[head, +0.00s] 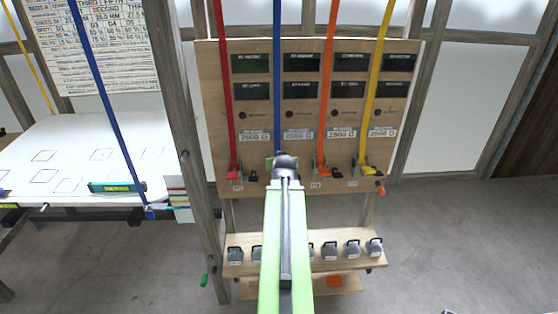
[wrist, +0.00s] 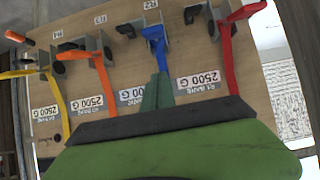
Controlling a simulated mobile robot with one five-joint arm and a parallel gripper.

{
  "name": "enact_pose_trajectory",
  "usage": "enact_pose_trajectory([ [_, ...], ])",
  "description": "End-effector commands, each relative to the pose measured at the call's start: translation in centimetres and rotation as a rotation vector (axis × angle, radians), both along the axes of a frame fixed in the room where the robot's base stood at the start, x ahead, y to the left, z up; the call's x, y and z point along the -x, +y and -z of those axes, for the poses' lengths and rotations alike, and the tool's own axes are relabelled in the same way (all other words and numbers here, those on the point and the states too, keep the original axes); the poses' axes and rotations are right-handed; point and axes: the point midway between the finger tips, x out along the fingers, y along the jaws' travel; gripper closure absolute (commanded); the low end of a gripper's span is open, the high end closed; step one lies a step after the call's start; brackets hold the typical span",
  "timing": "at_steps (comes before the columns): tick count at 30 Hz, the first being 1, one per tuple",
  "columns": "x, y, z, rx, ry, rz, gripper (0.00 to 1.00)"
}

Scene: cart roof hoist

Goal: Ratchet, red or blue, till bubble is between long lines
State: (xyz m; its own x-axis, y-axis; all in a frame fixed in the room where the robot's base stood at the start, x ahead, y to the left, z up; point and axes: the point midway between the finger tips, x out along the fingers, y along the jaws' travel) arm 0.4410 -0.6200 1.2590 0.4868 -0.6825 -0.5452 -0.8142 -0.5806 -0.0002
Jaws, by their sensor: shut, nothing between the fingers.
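The wooden ratchet board (head: 265,185) carries red, blue, orange and yellow straps. The red ratchet (head: 234,170) is just left of my gripper (head: 284,158), which covers the blue ratchet in the head view. In the upside-down wrist view, the blue ratchet handle (wrist: 155,42) is straight beyond my shut, empty gripper (wrist: 157,88), its tip close below the handle; I cannot tell if they touch. The red ratchet handle (wrist: 228,50) is to the right there. A green spirit level (head: 117,187) lies on the white panel (head: 75,135); its bubble is too small to read.
The orange (head: 321,165) and yellow (head: 364,165) ratchets sit right of my gripper. A shelf (head: 375,262) with several grey weights is below the board. A wooden post (head: 185,140) stands between panel and board. Grey floor (head: 450,230) is clear at right.

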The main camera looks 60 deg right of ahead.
Motion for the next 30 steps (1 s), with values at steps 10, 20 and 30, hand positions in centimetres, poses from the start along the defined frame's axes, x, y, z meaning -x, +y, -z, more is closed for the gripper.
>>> enact_pose_trajectory([
  [10,0.0,-0.1,0.2,0.001,-0.001,0.001,1.00],
  [20,-2.0,-2.7,2.6,0.000,0.000,0.000,1.00],
  [30,-4.9,-6.7,7.5,0.000,0.000,0.000,1.00],
])
